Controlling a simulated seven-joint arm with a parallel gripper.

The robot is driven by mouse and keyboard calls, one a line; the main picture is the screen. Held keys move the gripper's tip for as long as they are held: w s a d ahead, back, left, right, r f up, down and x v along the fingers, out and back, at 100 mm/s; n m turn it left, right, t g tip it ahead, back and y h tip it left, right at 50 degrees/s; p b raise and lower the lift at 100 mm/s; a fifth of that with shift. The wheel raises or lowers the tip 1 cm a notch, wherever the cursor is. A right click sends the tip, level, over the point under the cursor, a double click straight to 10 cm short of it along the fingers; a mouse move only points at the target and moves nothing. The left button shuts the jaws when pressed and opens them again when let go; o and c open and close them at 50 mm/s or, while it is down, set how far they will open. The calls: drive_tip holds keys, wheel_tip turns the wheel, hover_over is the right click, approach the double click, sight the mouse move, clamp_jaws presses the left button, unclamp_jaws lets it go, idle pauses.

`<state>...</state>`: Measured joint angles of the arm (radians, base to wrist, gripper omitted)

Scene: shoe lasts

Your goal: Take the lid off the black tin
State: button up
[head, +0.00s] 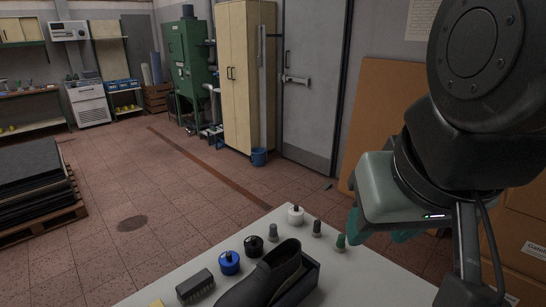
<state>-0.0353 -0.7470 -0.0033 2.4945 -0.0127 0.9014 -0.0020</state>
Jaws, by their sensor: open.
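The black tin (254,246) stands upright on the pale table, between a blue tin (229,263) and a small grey-topped item. A lid with a small knob appears to sit on top of it; the seam is too small to make out. My gripper (379,233) hangs at the right, over the table's right edge, well apart from the black tin. Its teal fingers are open, and I see nothing between them.
A white tin (295,215) and several small knobbed items, one green (340,243), stand along the far edge. A dark shoe (262,279) rests close in front of the black tin. A dark ridged block (195,287) lies left of the shoe.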

drive_tip(key=shift+o, duration=0.4)
drive_tip(key=o, duration=0.9)
drive_tip(key=shift+o, duration=0.2)
